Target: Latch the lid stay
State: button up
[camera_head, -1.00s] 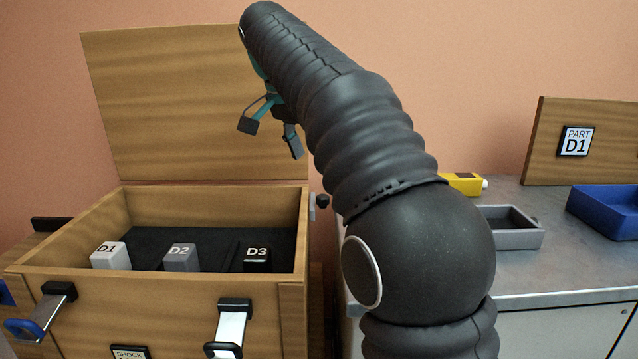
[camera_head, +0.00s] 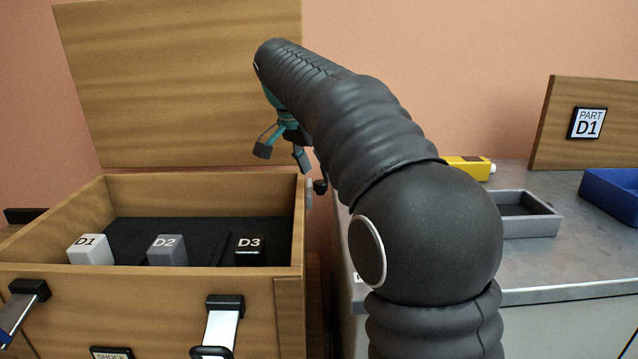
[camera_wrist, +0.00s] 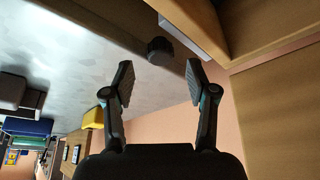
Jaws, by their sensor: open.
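The wooden case (camera_head: 290,222) stands with its lid (camera_head: 180,85) raised upright at the back. At the case's right side is a dark round knob (camera_head: 320,187) beside a short grey strip (camera_head: 309,192). In the wrist view the knob (camera_wrist: 160,48) is just beyond the fingertips, roughly centred between them, with the grey strip (camera_wrist: 185,25) beside it. My gripper (camera_head: 282,156) is open and empty, above and near the knob; it also shows in the wrist view (camera_wrist: 160,72). No finger visibly touches the knob. My arm hides part of the area right of it.
Blocks marked D1 (camera_head: 90,250), D2 (camera_head: 167,250) and D3 (camera_head: 249,250) sit inside the case. Front latches (camera_head: 222,325) hang on its front. The bench at right holds a grey tray (camera_head: 530,225), a blue bin (camera_head: 612,195) and a yellow item (camera_head: 467,167).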

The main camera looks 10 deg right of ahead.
aim_at(320, 182)
jog(key=shift+x, duration=1.5)
grip_shut()
